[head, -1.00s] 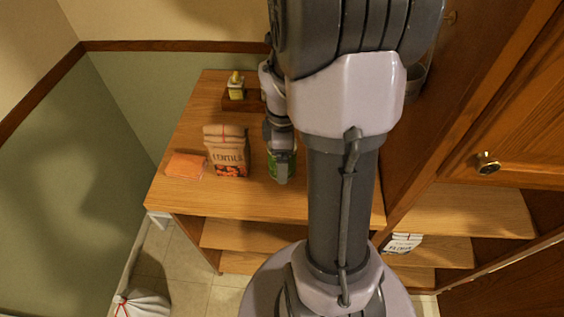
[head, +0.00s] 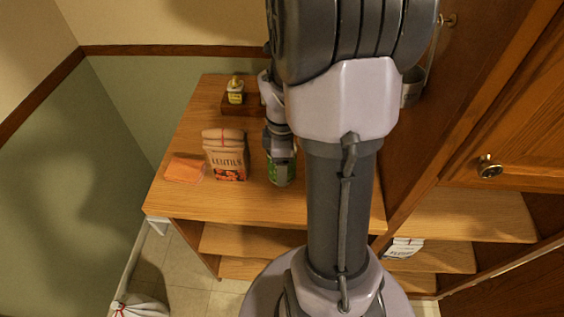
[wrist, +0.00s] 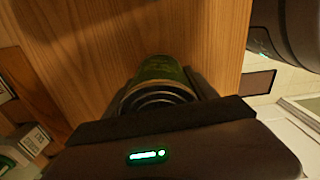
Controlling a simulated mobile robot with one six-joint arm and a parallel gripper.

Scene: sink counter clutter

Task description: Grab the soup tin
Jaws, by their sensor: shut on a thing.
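The soup tin is a green can (head: 281,172) on the wooden counter, to the right of the lentil bag in the head view. In the wrist view the tin (wrist: 160,70) shows its green side and ringed metal end between the fingers. My gripper (head: 281,153) is shut on the tin from above; in the wrist view the gripper (wrist: 160,95) has a finger on each side of it. The tin's upper part is hidden by the gripper in the head view. I cannot tell whether the tin is clear of the counter.
A brown lentil bag (head: 226,155) stands left of the tin, with an orange cloth (head: 185,169) beside it. A small yellow-topped bottle (head: 235,91) stands by a dark wooden box at the back. A cabinet (head: 480,125) rises on the right. The front of the counter (head: 230,203) is clear.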

